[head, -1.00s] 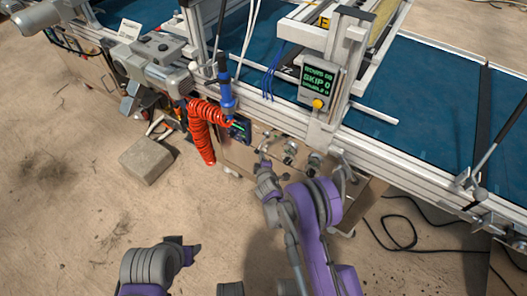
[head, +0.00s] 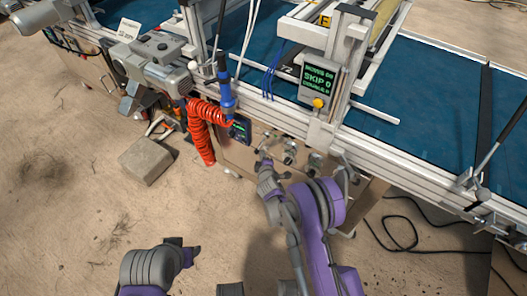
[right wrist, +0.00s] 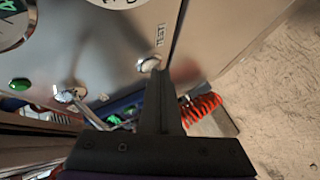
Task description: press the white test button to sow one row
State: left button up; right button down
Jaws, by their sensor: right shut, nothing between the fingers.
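The white test button (right wrist: 148,64) is a small round knob on the grey panel, just below the printed TEST label (right wrist: 160,34) in the right wrist view. My right gripper (right wrist: 161,76) is shut and empty. Its tip overlaps the button's lower right edge in that view; I cannot tell whether it touches. In the head view my right gripper (head: 264,160) is at the front panel (head: 236,158) below the conveyor, and the button is too small to make out there. My left gripper (head: 190,252) is low at the left over bare floor; its fingers are unclear.
A green button (right wrist: 19,84) and a metal toggle lever (right wrist: 68,95) are on the panel to the left. A coiled orange hose (head: 201,135) hangs left of my right gripper. A display (head: 318,80) reads SKIP 0. A concrete block (head: 146,161) lies on the floor.

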dwell(0.5)
jog(key=shift+s+a, duration=0.45)
jog(key=shift+s, duration=0.2)
jog(key=s+a, duration=0.1)
jog(key=s, duration=0.1)
jog(key=s+a+p, duration=0.1)
jog(key=s+a, duration=0.1)
jog(key=shift+p, duration=0.3)
jog(key=shift+s, duration=0.1)
dwell(0.7)
